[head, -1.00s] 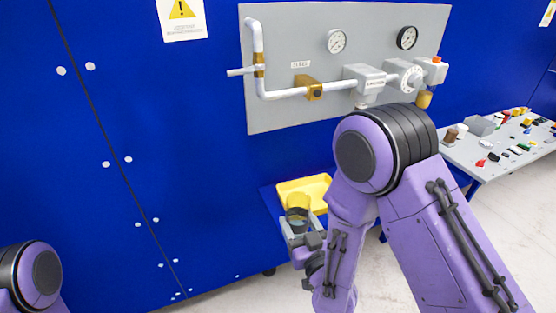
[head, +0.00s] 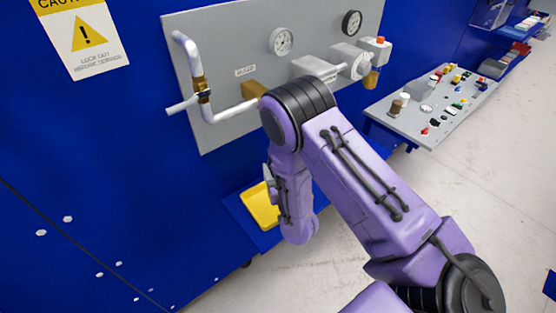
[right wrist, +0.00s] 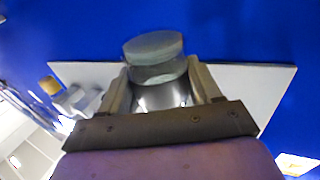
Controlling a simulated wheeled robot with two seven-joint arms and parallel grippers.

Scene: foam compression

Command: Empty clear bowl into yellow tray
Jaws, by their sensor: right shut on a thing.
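The yellow tray (head: 258,208) lies on a low blue shelf against the blue wall in the head view, partly covered by my right forearm. The clear bowl (right wrist: 154,55) shows in the right wrist view between the fingers of my right gripper (right wrist: 162,85), which is shut on it. The bowl looks tilted, with a pale grey-green round face toward the top of the picture; I cannot tell what is inside it. In the head view my forearm hides the bowl and most of the right gripper. My left gripper is out of view.
A grey panel (head: 225,85) with pipes, gauges and a valve is on the wall just behind my right arm. A grey table (head: 420,112) with several small parts stands at the right. The floor (head: 330,265) beside the shelf is clear.

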